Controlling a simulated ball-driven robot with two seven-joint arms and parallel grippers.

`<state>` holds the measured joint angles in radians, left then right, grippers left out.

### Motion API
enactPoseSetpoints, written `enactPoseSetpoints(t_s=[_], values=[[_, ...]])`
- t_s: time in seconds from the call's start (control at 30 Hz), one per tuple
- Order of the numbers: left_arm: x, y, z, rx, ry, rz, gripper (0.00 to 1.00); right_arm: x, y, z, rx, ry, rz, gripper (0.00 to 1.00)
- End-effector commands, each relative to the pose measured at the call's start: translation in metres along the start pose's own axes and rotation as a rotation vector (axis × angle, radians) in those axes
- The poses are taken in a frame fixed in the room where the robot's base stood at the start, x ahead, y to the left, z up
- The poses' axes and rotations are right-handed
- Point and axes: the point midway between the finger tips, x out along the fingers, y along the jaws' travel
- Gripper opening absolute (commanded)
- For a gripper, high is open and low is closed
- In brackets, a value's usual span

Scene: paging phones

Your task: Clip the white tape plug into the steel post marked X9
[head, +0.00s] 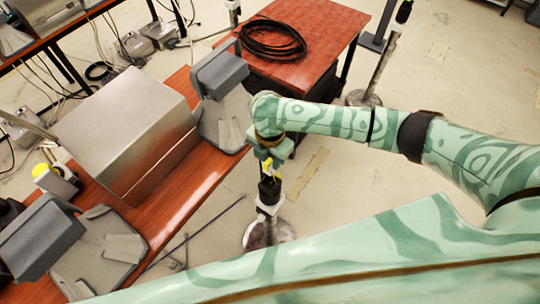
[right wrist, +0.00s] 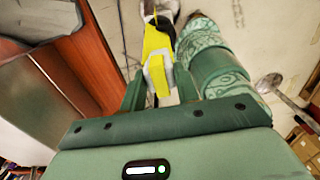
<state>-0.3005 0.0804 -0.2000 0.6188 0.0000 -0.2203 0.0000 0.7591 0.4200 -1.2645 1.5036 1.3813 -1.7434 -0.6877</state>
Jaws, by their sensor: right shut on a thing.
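My right gripper (head: 268,152) points down at the end of the green patterned arm. In the right wrist view its fingers (right wrist: 160,92) are shut on a yellow plug with white parts (right wrist: 157,45), which I take for the white tape plug. A bit of its yellow (head: 267,165) shows just under the gripper in the head view. Directly below stands a post with a black top and a white band (head: 268,209) on a round steel base (head: 262,236). I cannot tell whether plug and post touch, and no X9 mark is readable. My left gripper is out of view.
A wooden bench (head: 190,185) at left carries a big metal box (head: 125,125) and grey phones (head: 220,75). A red table (head: 315,20) with a coiled black cable (head: 272,40) stands behind. Another post (head: 385,60) stands at back right. Floor right of the arm is clear.

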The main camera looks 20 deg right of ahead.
Motion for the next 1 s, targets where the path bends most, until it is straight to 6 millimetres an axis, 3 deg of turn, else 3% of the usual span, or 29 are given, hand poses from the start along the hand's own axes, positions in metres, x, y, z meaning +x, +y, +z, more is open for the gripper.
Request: enactPoseSetpoints(t_s=[0.03, 0.2, 0.47, 0.8, 1.0], values=[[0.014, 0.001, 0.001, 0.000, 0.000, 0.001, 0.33, 0.013, 0.000, 0.000, 0.001, 0.000, 0.001, 0.08], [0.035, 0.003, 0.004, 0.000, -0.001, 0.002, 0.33, 0.029, 0.000, 0.000, 0.000, 0.000, 0.000, 0.08], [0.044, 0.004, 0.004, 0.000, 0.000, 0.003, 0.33, 0.044, 0.000, 0.000, 0.002, 0.000, 0.000, 0.08], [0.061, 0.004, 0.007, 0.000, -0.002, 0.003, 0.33, 0.083, 0.000, 0.001, 0.000, 0.001, -0.002, 0.08], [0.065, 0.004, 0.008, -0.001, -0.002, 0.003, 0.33, 0.092, 0.000, 0.001, 0.000, 0.001, -0.001, 0.08]])
